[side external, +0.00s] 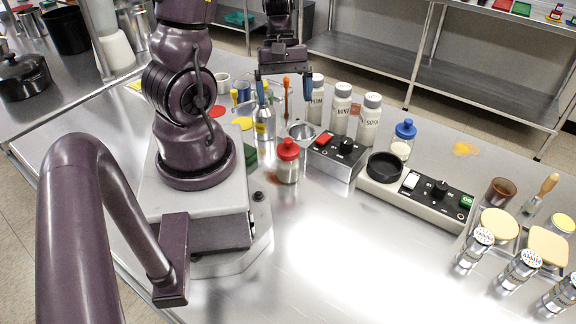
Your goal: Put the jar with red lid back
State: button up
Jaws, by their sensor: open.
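The jar with red lid (287,160) stands upright on the steel counter (330,255), just right of my arm's base. Its lid is red and its body is clear with pale contents. A reddish-brown smear lies on the counter at its left. My gripper (284,92) is open, with its blue-tipped fingers pointing down, farther back than the jar. An orange-handled tool (286,93) shows between the fingers in the picture, and a steel bottle with a yellow label (264,122) shows below the left finger. I cannot tell whether the fingers touch either one.
A control box with red button (336,153) is close right of the jar. White labelled bottles (341,108) stand behind it. A blue-lidded jar (403,140) stands behind a longer panel (425,195). Shakers (474,250) stand front right. The front middle counter is clear.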

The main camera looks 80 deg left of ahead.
aim_at(288, 138)
jog(key=x, duration=1.2)
jog(key=shift+d+f, duration=0.3)
jog(key=shift+d, duration=0.1)
jog(key=shift+c, duration=0.4)
jog(key=c, duration=1.2)
jog(key=shift+r, duration=0.15)
